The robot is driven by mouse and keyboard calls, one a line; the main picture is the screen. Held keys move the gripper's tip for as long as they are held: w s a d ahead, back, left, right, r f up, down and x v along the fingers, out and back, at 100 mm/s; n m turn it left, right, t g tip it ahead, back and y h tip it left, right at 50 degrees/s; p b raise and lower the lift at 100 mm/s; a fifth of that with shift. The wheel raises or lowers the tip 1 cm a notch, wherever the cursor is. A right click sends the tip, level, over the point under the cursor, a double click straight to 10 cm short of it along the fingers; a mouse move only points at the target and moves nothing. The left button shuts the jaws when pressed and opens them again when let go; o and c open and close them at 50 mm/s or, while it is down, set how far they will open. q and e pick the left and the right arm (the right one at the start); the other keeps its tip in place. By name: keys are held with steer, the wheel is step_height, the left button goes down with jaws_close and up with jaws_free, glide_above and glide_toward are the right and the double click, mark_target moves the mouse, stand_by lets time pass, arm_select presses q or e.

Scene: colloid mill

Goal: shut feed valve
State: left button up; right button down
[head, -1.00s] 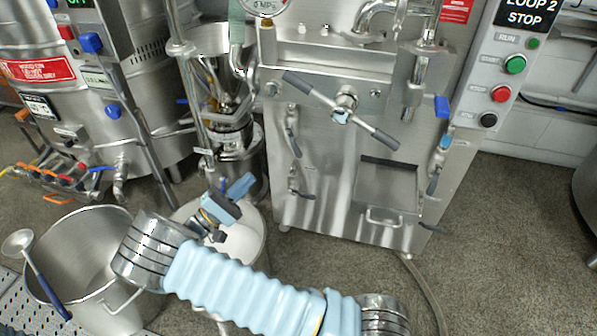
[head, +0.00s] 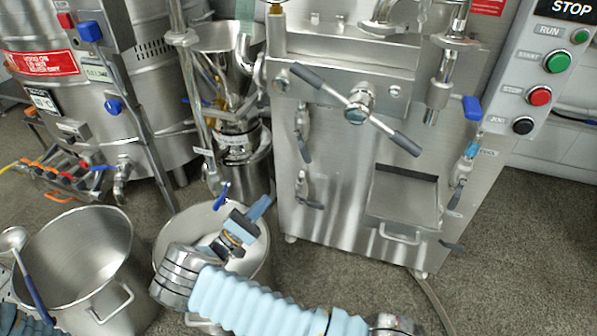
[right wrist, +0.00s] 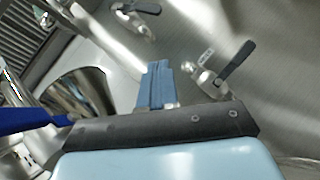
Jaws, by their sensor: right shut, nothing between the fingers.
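No label in view names the feed valve. A lever with a blue handle (head: 221,196) stands upright below the hopper (head: 228,62), above the white-filled pot; it looks like the blue handle (right wrist: 25,121) at the left of the right wrist view. Another blue lever shows in part at the hopper's outlet. My right gripper (head: 261,207) is shut and empty, just right of the upright lever and apart from it. Its blue fingers (right wrist: 157,84) point at the machine's steel front, left of a grey-handled valve (right wrist: 215,76). My left gripper is out of view.
The white-filled pot (head: 262,262) stands below my right gripper. An empty steel pot (head: 128,290) with a ladle stands left. The mill cabinet (head: 335,220) has a crossbar handle (head: 360,103), small valves and a protruding tray (head: 402,192). A button box (head: 540,75) is at right.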

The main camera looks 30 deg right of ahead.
steer(key=shift+w, duration=0.1)
steer(key=shift+d, duration=0.15)
steer(key=p, duration=0.2)
glide_toward(306, 155)
steer(key=w+d+f, duration=0.2)
steer(key=w+d, duration=0.2)
steer(key=d, duration=0.1)
steer(key=shift+s+d+r, duration=0.25)
steer(key=shift+s+r, duration=0.25)
steer(key=shift+r, duration=0.05)
steer(key=shift+s+d+r, duration=0.2)
steer(key=shift+s+r, duration=0.35)
steer(key=shift+r, duration=0.05)
steer(key=shift+s+d, duration=0.1)
